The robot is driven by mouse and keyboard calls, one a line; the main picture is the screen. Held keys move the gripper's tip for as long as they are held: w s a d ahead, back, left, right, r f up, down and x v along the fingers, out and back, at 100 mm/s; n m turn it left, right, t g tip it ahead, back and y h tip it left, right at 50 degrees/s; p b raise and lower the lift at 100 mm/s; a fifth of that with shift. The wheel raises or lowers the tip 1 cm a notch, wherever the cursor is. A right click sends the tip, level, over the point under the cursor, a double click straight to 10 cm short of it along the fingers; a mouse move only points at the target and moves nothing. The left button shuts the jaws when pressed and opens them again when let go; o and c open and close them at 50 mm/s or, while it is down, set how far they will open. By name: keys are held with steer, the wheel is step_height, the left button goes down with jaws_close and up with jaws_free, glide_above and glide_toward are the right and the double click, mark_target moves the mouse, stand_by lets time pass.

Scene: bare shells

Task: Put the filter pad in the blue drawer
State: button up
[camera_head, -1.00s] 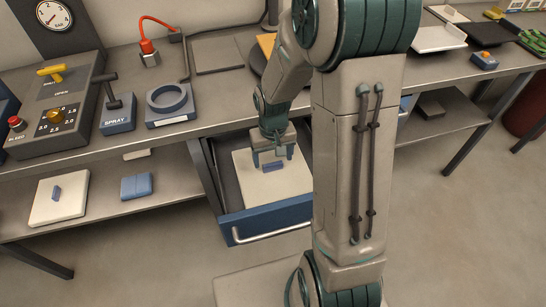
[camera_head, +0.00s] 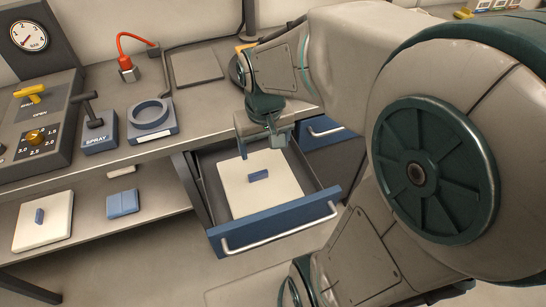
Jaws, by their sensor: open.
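The blue drawer (camera_head: 278,219) is pulled open below the bench. My gripper (camera_head: 258,148) is open and empty above the back of the drawer, apart from the pad's block.
A blue box (camera_head: 122,203) sits on the lower shelf. The bench top holds a control panel (camera_head: 38,125), a SPRAY lever (camera_head: 97,135), a ring fixture (camera_head: 150,118) and a grey plate (camera_head: 195,68). Another blue drawer front (camera_head: 322,128) is right of the open drawer.

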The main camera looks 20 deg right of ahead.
steer(key=s+r+t, duration=0.1)
steer(key=s+r, duration=0.1)
steer(key=s, duration=0.5)
stand_by(1.0)
